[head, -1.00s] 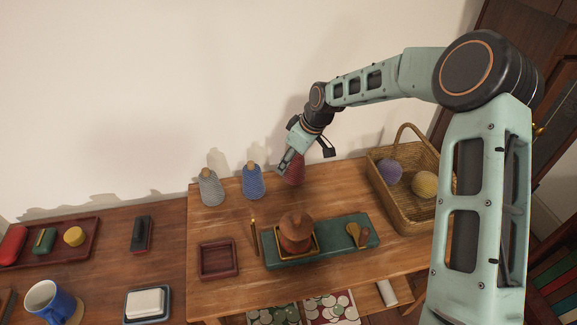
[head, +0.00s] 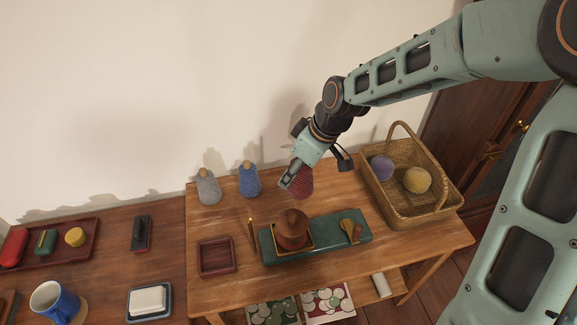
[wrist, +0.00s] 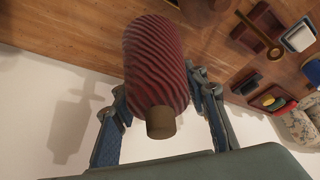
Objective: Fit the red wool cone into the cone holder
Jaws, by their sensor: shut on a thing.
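The red wool cone (head: 303,185) is ribbed and dark red, with a wooden tip showing in the wrist view (wrist: 160,122). My gripper (head: 293,180) is shut on it from above, with a finger on each side near its tip. The cone is over the back of the wooden table, roughly upright; I cannot tell its exact height. A square dark red open tray (head: 203,272) lies empty at the table's front left. I cannot tell for certain which of these is the cone holder.
Grey (head: 208,190) and blue (head: 249,182) cones stand at the back left. A wicker basket (head: 412,213) with two wool balls stands right. Bare tabletop lies front right.

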